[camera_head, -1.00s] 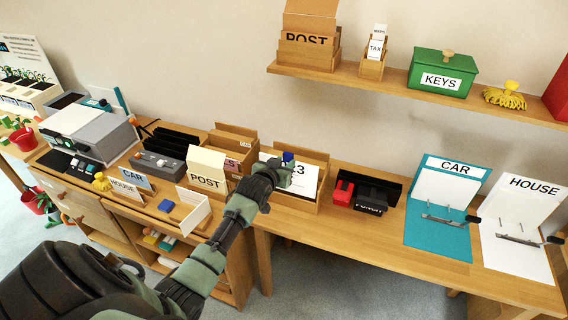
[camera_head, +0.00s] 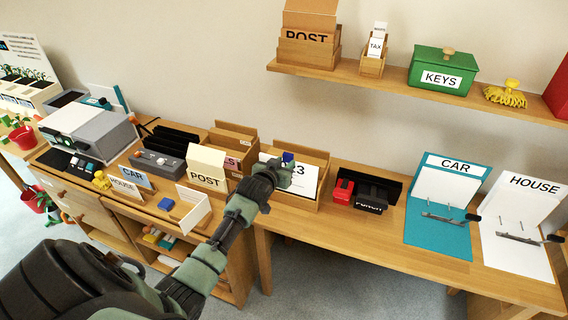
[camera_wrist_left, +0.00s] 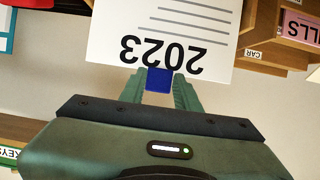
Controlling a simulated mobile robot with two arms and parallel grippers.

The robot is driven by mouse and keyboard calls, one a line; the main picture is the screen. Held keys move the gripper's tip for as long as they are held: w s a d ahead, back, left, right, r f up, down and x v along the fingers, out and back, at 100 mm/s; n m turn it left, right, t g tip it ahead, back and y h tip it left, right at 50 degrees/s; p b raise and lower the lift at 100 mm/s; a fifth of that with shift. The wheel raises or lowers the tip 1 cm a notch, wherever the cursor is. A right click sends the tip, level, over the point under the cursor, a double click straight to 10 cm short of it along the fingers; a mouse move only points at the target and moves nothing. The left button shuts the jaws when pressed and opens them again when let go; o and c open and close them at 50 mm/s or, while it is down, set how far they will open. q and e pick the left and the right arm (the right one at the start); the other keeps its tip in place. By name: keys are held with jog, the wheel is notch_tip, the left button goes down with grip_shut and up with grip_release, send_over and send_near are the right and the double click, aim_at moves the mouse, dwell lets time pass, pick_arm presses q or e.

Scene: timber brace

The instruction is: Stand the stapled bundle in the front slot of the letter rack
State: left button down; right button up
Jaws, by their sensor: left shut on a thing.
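The stapled bundle (camera_head: 309,179) is white paper printed 2023, with a blue piece (camera_wrist_left: 159,80) at its edge. My left gripper (camera_head: 286,172) is shut on the bundle at this blue piece; in the wrist view the sheet (camera_wrist_left: 170,30) extends upside down beyond the fingers. In the head view the bundle is upright at a wooden rack (camera_head: 322,158), in front of its tall back panel. My arm and the bundle hide much of the rack. I cannot tell whether the bundle's bottom edge touches it. My right gripper is not in view.
Left of the bundle are another wooden rack (camera_head: 236,132) with a pink card and a cream POST box (camera_head: 207,165). CAR (camera_head: 437,235) and HOUSE (camera_head: 515,258) boards are farther right. A shelf (camera_head: 420,92) hangs above.

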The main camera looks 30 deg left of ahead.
pick_arm(q)
jog(key=shift+f+b, duration=1.6)
jog(key=shift+f, duration=0.8)
jog(key=shift+c, duration=2.3)
grip_release()
jog(key=shift+r, duration=0.1)
notch_tip(320, 180, up, 8)
jog(key=p, duration=0.8)
jog(key=shift+f, duration=0.2)
